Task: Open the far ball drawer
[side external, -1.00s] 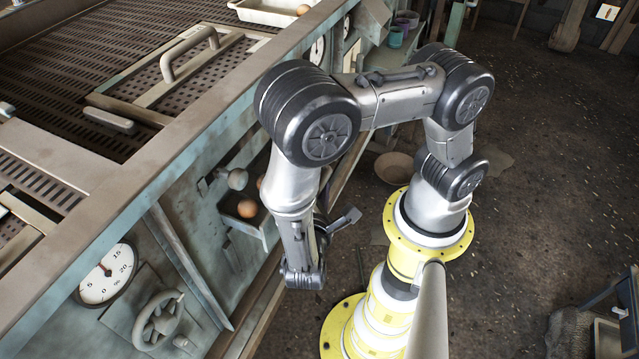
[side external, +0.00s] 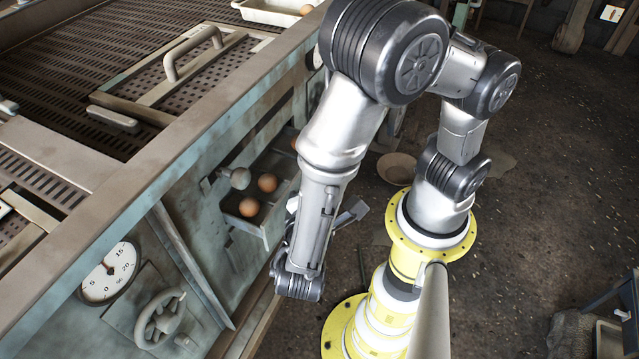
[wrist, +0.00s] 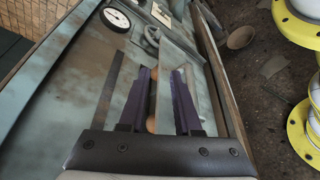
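The ball drawer (side external: 268,225) sticks out of the machine's teal side panel in the side external view, with two brown balls (side external: 249,206) inside; part of another brown ball shows behind, at my arm's edge. In the wrist view its pale front wall (wrist: 165,105) lies between the two purple fingers of my gripper (wrist: 163,78). The fingers stand apart, one on each side of the wall, with visible gaps. Brown balls (wrist: 152,126) show beside the inner finger. In the side external view my fingers are mostly hidden; my wrist hangs just in front of the drawer.
A round grey knob (side external: 239,178) is on the panel beside the drawer. A dial gauge (side external: 108,273) and a handwheel (side external: 160,320) are on the panel to the left. A bowl (side external: 397,167) lies on the floor. The floor in front of the machine is mostly clear.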

